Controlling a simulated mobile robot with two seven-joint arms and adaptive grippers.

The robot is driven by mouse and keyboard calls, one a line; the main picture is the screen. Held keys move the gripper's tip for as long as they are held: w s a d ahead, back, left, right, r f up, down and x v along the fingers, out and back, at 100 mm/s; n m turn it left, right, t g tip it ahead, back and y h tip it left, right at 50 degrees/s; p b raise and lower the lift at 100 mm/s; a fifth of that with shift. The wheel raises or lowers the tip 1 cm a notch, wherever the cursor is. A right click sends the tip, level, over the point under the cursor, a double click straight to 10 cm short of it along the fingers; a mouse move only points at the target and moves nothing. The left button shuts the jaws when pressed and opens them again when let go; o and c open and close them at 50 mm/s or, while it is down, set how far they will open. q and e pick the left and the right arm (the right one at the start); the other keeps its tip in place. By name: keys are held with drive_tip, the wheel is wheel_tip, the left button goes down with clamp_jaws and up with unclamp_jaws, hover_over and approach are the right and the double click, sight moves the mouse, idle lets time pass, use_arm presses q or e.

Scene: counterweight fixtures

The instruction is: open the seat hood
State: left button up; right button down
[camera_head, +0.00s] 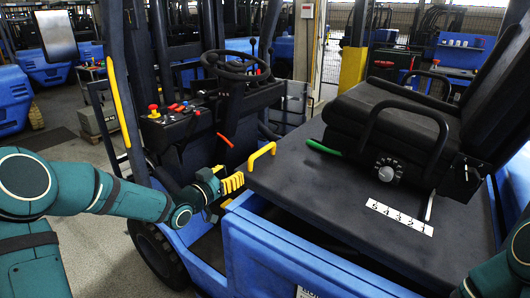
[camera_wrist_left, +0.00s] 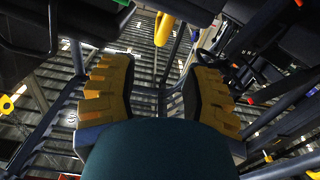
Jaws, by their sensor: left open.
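The seat hood (camera_head: 325,185) is a dark grey panel carrying the black seat (camera_head: 400,120). A dark gap shows between its near edge and the blue truck body (camera_head: 290,262); I cannot tell whether it is slightly raised. The yellow handle (camera_head: 262,155) stands at the hood's left corner. My left gripper (camera_head: 238,182) is open, just left of and below the handle, apparently apart from it. In the left wrist view, the handle (camera_wrist_left: 164,28) lies beyond the empty space between the yellow fingers (camera_wrist_left: 158,75). My right gripper is not in view.
The steering wheel (camera_head: 235,66) and a console with a red button (camera_head: 153,107) stand behind and left of my gripper. A dark upright post (camera_head: 125,90) rises close to my left arm. A green lever (camera_head: 322,148) and a numbered strip (camera_head: 398,217) sit on the hood.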

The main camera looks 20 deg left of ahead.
sight(254, 157)
use_arm(q)
drive_tip(key=x, duration=1.3)
drive_tip(key=shift+w+r, duration=0.2)
drive_tip(key=shift+r, duration=0.15)
clamp_jaws()
